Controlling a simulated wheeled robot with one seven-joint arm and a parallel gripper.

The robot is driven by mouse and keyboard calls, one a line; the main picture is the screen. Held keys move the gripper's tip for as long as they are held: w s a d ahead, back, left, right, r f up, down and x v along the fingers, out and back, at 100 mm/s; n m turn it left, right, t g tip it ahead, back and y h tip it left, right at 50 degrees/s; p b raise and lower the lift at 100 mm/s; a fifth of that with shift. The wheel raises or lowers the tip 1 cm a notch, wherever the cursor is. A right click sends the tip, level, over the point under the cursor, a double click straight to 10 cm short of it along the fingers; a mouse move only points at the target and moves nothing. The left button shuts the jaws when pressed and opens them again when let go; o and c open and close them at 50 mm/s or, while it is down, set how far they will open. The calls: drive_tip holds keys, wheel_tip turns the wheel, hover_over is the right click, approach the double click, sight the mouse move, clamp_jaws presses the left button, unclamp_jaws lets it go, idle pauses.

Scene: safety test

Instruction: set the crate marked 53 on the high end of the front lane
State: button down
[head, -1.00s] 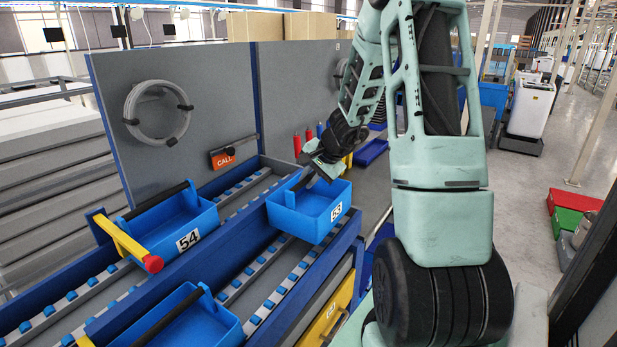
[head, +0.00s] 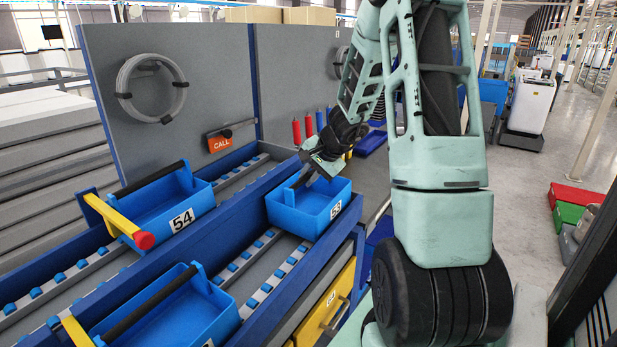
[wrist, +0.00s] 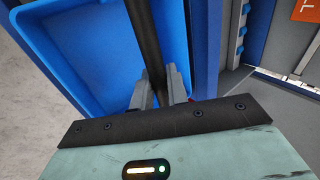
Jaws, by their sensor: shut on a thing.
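The blue crate marked 53 (head: 308,212) hangs by its dark handle bar from my gripper (head: 306,180). In the wrist view my gripper (wrist: 160,92) has its grey fingers closed on the handle (wrist: 147,45), with the crate's open inside (wrist: 85,40) to the left. The crate looks empty and about level. In the head view it overlaps the right end of the front lane (head: 246,262), hiding that end; I cannot tell whether its base touches the rollers.
A second blue crate (head: 195,312) sits lower on the front lane. Crate 54 (head: 183,222) stands on the back lane beside a red-tipped yellow bar (head: 115,218). A blue rail (head: 240,205) divides the lanes. A grey panel with an orange CALL sign (head: 220,141) rises behind.

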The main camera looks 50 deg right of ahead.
drive_tip(key=c, duration=1.3)
unclamp_jaws()
drive_tip(key=p+v, duration=0.1)
drive_tip(key=v, duration=1.6)
drive_tip(key=shift+r, duration=0.15)
drive_tip(key=shift+s, duration=0.15)
